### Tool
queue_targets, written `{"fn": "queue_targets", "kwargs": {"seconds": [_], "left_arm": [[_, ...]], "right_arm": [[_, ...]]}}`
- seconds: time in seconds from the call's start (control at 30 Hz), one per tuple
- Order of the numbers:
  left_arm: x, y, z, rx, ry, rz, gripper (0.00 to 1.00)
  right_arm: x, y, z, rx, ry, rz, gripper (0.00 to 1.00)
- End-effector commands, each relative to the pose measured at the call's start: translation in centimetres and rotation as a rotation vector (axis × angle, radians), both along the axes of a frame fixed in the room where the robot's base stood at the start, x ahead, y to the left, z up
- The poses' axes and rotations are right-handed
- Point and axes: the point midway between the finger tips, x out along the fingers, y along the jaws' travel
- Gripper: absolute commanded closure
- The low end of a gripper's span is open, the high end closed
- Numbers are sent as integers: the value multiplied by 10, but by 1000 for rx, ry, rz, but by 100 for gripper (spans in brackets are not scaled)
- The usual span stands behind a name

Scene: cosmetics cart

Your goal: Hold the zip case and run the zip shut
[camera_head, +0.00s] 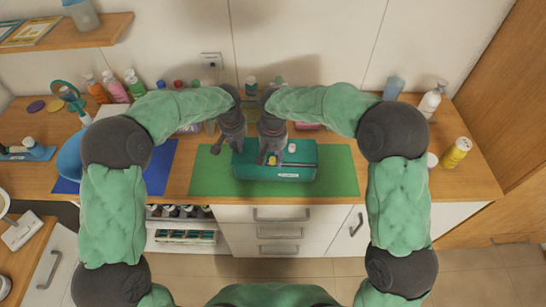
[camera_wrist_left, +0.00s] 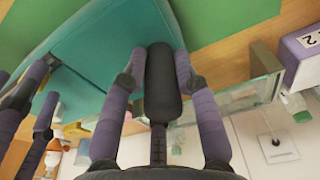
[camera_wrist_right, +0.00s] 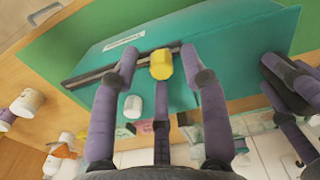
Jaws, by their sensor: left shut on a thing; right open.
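The teal zip case (camera_head: 300,165) lies on a green mat. My left gripper (camera_head: 236,148) is at its left end; in the left wrist view its fingers are shut on a black rounded tab (camera_wrist_left: 164,85) beside the case. My right gripper (camera_head: 269,157) is above the case top, open. In the right wrist view a yellow pull (camera_wrist_right: 161,64) lies between its fingertips, with a gap to at least one finger; contact is unclear. A dark zip line (camera_wrist_right: 100,73) runs from the pull towards the case's right end in the head view. A white knob (camera_wrist_right: 133,106) stands near the pull.
The green mat (camera_head: 340,178) has free room right of the case. A blue mat (camera_head: 160,172) lies left. Several bottles stand along the back wall. My two grippers are close together.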

Motion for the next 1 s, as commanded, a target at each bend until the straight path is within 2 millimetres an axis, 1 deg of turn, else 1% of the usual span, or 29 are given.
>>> {"fn": "queue_targets", "kwargs": {"seconds": [0.4,0.5,0.7,1.0], "left_arm": [[1,0,1,0,-3,1,100],[1,0,1,0,-3,1,100],[1,0,1,0,-3,1,100],[1,0,1,0,-3,1,100]], "right_arm": [[1,0,78,2,-6,0,55],[1,0,93,2,-5,0,55],[1,0,110,1,-1,1,55],[1,0,113,1,-1,1,55]]}}
